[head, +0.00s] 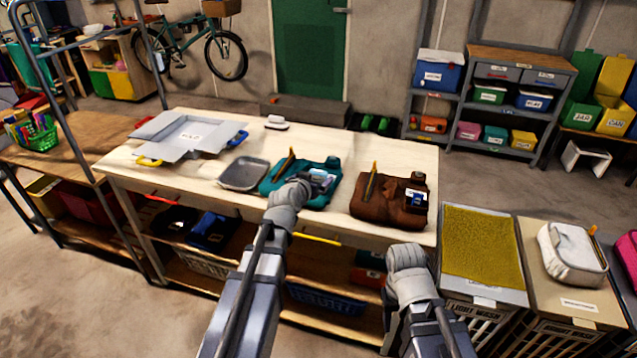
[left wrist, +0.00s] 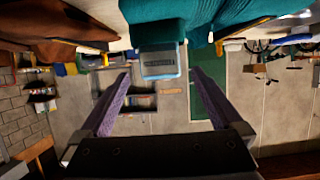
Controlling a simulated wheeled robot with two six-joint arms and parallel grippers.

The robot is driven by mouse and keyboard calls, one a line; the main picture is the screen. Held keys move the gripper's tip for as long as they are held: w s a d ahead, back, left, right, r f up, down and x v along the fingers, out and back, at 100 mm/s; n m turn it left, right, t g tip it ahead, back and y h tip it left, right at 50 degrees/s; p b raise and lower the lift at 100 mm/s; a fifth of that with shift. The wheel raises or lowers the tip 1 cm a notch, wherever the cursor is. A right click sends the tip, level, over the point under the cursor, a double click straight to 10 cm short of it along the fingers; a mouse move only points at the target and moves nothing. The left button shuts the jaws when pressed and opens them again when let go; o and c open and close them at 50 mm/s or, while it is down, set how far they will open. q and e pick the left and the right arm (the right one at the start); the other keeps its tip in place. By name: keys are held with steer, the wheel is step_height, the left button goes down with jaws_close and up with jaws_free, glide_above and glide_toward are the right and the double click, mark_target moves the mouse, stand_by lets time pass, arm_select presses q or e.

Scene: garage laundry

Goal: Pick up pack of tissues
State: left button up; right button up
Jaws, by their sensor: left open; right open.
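The pack of tissues appears to be the light blue pack (head: 322,180) at the right part of the teal bag (head: 283,173) on the workbench. In the left wrist view, a light blue block with a dark label (left wrist: 160,64) sits just beyond and between my open fingertips, below the teal bag (left wrist: 222,14). My left gripper (head: 302,184) is at the front of the teal bag, beside the pack; its fingers are hard to make out in the head view. They show open and empty in the left wrist view (left wrist: 160,74). My right gripper (head: 408,256) is in front of the bench, apart from everything.
A brown bag (head: 372,208) with a small blue-white item (head: 415,198) stands to the right. A grey tray (head: 243,174) and a grey open box (head: 188,132) lie to the left. The bench front edge (head: 340,229) runs below my left arm. The bench's back right is clear.

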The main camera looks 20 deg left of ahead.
mark_target(317, 176)
arm_select(q)
steer(key=b+x, duration=0.2)
steer(key=x, duration=0.3)
steer(key=shift+f, duration=0.15)
steer(key=shift+c, duration=0.5)
steer(key=c, duration=1.2)
step_height(317, 176, up, 10)
steer(key=p, duration=1)
